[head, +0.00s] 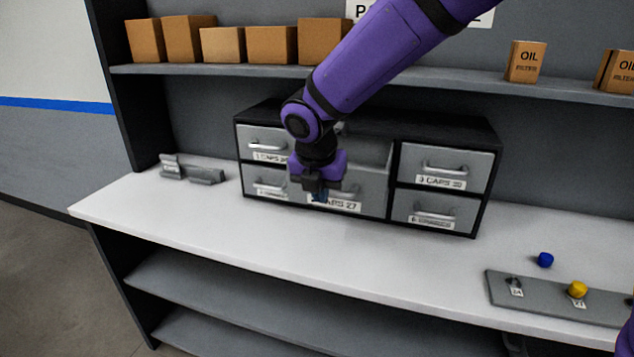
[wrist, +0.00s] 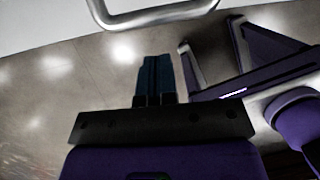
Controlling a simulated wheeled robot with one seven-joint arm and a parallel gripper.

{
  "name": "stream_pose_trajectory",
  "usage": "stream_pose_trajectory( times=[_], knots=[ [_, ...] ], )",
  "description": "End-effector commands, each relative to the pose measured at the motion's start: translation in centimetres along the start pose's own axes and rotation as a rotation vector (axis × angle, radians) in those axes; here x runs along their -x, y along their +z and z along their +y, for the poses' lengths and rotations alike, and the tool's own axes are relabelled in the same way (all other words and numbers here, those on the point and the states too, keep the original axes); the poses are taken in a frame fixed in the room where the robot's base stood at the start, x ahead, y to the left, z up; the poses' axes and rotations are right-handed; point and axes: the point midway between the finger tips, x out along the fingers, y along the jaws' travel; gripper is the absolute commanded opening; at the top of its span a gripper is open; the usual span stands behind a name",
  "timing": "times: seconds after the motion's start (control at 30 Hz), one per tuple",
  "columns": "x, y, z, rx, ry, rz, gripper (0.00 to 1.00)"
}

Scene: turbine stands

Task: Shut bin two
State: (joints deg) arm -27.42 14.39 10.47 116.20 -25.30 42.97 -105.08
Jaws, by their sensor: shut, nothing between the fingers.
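The drawer cabinet (head: 445,227) stands on the white counter. Its middle bin (head: 372,192), labelled "CAPS 27" with the leading digit hidden by my gripper, is pulled out; its hollow inside shows above and behind its front. My gripper (head: 320,196) is in front of this bin's face, over the left part of its handle and label. In the wrist view the blue fingertips (wrist: 158,62) are together and empty, with a metal handle (wrist: 160,15) just beyond them. I cannot tell whether they touch the bin.
Bin three (head: 443,167) and the bin below it (head: 434,213) look shut at the right. Bin one (head: 262,142) is at the upper left. A grey bracket (head: 190,172) lies left of the cabinet. A blue cap (head: 545,260) and a plate with a yellow cap (head: 577,289) are at the right.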

Motion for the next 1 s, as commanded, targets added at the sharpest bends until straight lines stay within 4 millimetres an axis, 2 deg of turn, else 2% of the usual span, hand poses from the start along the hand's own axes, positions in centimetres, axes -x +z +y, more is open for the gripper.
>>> stream_pose_trajectory(
  times=[0.2,0.73,0.87,1.0],
  knots=[
    [-0.9,1.7,0.0,-0.002,-0.001,0.001,0.0],
    [-1.2,2.4,0.0,-0.002,-0.001,0.001,0.0],
    [-1.7,4.0,-0.1,-0.005,-0.001,0.001,0.0],
    [-2.6,7.1,-0.1,-0.007,-0.001,0.001,0.0]
  ],
)
